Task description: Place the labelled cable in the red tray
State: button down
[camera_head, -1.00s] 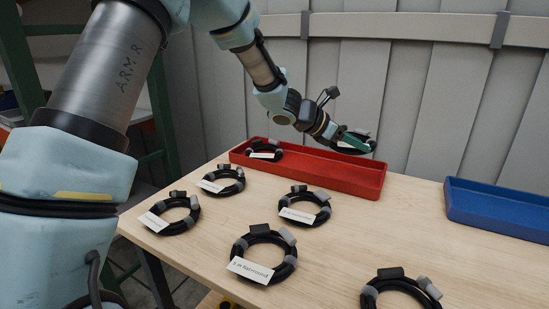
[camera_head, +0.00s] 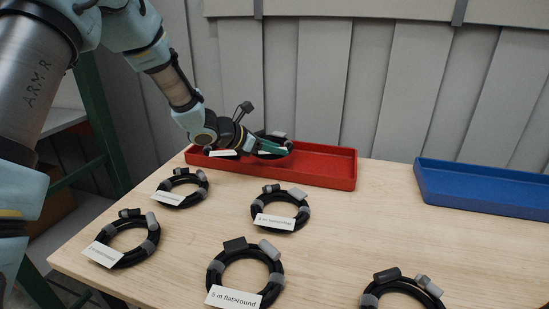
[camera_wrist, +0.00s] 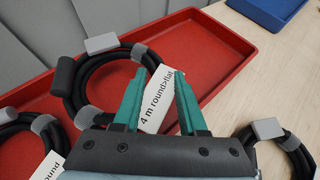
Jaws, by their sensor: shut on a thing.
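My gripper (camera_head: 262,147) is shut on a black coiled cable (camera_head: 287,147) with grey straps and a white label. In the wrist view, the green fingers (camera_wrist: 158,92) hold the near part of this coil (camera_wrist: 70,84), and its label (camera_wrist: 156,98) reads "4 m round>flat". The coil is over the middle of the red tray (camera_head: 325,169), low, inside its outline; I cannot tell whether it touches the floor. Another labelled cable (camera_head: 222,153) lies in the tray's left end, partly hidden by my wrist. It also shows at lower left in the wrist view (camera_wrist: 40,128).
Several similar labelled cables lie on the wooden table (camera_head: 345,225) in front of the tray, one near the front centre (camera_head: 245,273). A blue tray (camera_head: 485,190) stands at the right. A panelled wall is close behind. The red tray's right part is empty.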

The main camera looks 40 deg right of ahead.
aim_at(276, 158)
jog(key=shift+f, duration=1.55)
jog(key=shift+f, duration=0.15)
jog(key=shift+c, duration=2.2)
grip_release()
jog(key=shift+a+r, duration=0.1)
jog(key=shift+r, duration=0.1)
jog(key=b+v, duration=0.1)
jog(key=v, duration=1)
jog(key=shift+a+r, duration=0.25)
jog(key=shift+a, duration=0.05)
